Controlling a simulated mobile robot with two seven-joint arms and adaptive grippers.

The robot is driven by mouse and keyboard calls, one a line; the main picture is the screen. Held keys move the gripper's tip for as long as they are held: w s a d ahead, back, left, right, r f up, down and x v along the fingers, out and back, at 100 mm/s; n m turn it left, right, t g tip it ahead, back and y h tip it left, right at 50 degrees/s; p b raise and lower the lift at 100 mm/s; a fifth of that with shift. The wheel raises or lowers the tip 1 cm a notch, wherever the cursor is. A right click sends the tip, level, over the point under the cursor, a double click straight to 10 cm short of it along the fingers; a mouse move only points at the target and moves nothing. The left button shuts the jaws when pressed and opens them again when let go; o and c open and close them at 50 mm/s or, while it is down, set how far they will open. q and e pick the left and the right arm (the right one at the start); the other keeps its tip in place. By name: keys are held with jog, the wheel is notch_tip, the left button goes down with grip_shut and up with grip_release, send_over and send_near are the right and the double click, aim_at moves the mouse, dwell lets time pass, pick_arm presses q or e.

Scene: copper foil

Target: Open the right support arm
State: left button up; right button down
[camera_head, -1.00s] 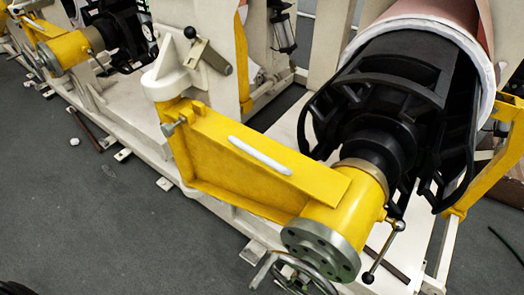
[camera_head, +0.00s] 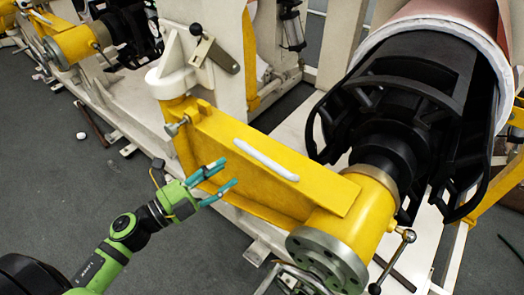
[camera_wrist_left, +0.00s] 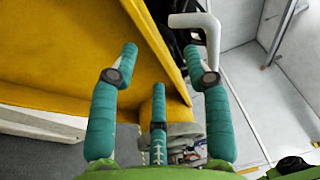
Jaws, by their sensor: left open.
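The yellow support arm (camera_head: 283,193) runs from a white hinge post (camera_head: 172,82) to a round flanged hub (camera_head: 330,255). It lies across the front of the black roll core. A white bar handle (camera_head: 266,160) is fixed on its top face. My left gripper (camera_head: 228,172) is open and empty, in front of the arm's side and left of the handle. In the left wrist view, the teal fingers (camera_wrist_left: 165,65) are spread before the yellow arm (camera_wrist_left: 60,40), with the white handle (camera_wrist_left: 203,22) near the right finger's tip. My right gripper is not in view.
The black core (camera_head: 385,105) carries a copper-coloured roll (camera_head: 455,8) at the right. A ball-ended lever (camera_head: 392,262) stands by the hub, and another lever (camera_head: 215,48) is behind the hinge. Open grey floor (camera_head: 60,180) lies at the left.

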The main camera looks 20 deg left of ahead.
aim_at(253, 154)
pick_arm(q)
jog(key=d+r+m+h+p, duration=0.1)
jog(key=d+r, duration=0.1)
jog(key=w+d+r+m+g+h+p, duration=0.1)
jog(key=d+r, duration=0.1)
jog(key=d, duration=0.1)
jog(key=w+d+r+m+p, duration=0.1)
jog(key=d+r+m, duration=0.1)
jog(key=shift+w+d+r+g+h, duration=0.1)
jog(key=shift+d+g+h, duration=0.2)
jog(key=shift+h, duration=0.1)
jog(key=shift+w+d+p, duration=0.35)
jog(key=shift+d, duration=0.05)
jog(key=shift+c, duration=0.4)
grip_shut()
